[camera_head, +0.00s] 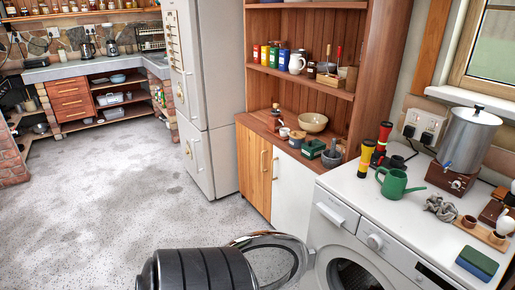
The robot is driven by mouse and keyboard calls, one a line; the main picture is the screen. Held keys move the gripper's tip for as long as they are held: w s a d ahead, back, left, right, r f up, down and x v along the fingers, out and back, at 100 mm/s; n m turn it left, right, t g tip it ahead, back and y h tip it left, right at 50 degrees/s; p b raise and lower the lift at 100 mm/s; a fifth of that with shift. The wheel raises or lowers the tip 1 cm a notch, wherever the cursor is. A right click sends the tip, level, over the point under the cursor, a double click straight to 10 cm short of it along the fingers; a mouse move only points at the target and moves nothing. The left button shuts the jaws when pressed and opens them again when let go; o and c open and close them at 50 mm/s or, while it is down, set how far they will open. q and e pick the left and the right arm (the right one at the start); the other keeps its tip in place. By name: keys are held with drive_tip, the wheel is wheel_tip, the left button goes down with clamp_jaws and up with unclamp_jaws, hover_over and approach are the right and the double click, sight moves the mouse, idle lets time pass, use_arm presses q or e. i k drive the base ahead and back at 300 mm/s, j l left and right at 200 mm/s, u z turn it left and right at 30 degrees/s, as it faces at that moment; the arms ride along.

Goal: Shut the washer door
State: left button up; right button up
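The white washer (325,222) stands at the lower right under a white worktop. Its round door (292,238), a ring with a grey rim and a clear middle, is swung open to the left of the machine. The door's right edge is near the washer's front, and the dark round opening (352,276) shows uncovered. The lower part of the door is cut off by the frame. A black ribbed cylinder, seemingly part of my arm, covers the door's left side. Neither gripper shows.
The worktop (350,193) holds a green watering can (394,184), torches (366,158), a metal pot (466,140) and a sponge (477,263). A wooden cupboard (254,172) and a fridge (205,100) stand behind the door. The grey floor (110,190) at left is clear.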

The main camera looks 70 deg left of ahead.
sight(304, 259)
drive_tip(key=k+j+z, duration=0.1)
drive_tip(key=k+j, duration=0.15)
drive_tip(key=j, duration=0.25)
drive_tip(key=k+j+z, duration=0.1)
drive_tip(key=k+j, duration=0.15)
drive_tip(key=j, duration=0.25)
drive_tip(key=k+j+z, duration=0.15)
drive_tip(key=j, duration=0.3)
drive_tip(key=k+j+z, duration=0.1)
drive_tip(key=k+j, duration=0.3)
